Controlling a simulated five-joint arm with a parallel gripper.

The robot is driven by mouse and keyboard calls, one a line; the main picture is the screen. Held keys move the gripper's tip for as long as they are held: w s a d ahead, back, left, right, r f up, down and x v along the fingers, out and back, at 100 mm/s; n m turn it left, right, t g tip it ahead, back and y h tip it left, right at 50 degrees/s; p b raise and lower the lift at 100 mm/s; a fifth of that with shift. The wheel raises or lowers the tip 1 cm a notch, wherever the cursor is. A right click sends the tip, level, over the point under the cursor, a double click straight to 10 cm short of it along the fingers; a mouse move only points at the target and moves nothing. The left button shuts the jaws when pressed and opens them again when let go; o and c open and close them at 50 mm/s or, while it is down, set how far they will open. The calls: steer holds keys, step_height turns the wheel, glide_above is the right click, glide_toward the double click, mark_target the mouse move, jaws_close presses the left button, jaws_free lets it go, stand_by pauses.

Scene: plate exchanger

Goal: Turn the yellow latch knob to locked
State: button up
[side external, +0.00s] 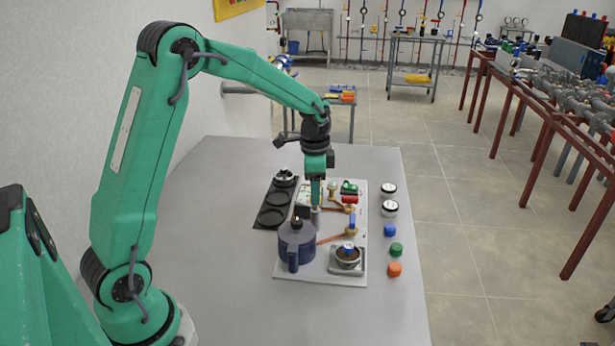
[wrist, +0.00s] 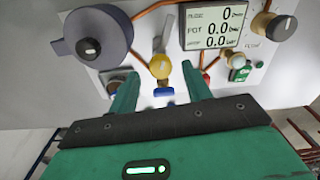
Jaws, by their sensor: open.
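In the side view my gripper (side external: 316,203) points down over the middle of the white panel (side external: 325,277). A rounder brass-yellow fitting (wrist: 160,66) with a blue handle (wrist: 163,91) sits to the left, between the fingers in the picture.
A blue-grey pot (side external: 297,243) stands left of my gripper. A display (wrist: 212,25), a beige knob (wrist: 274,26) and a red handle (side external: 350,199) are close by. Several caps, including an orange one (side external: 394,270), line the right. The table's front (side external: 240,310) is clear.

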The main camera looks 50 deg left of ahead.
steer(key=shift+f, duration=0.9)
steer(key=c, duration=1)
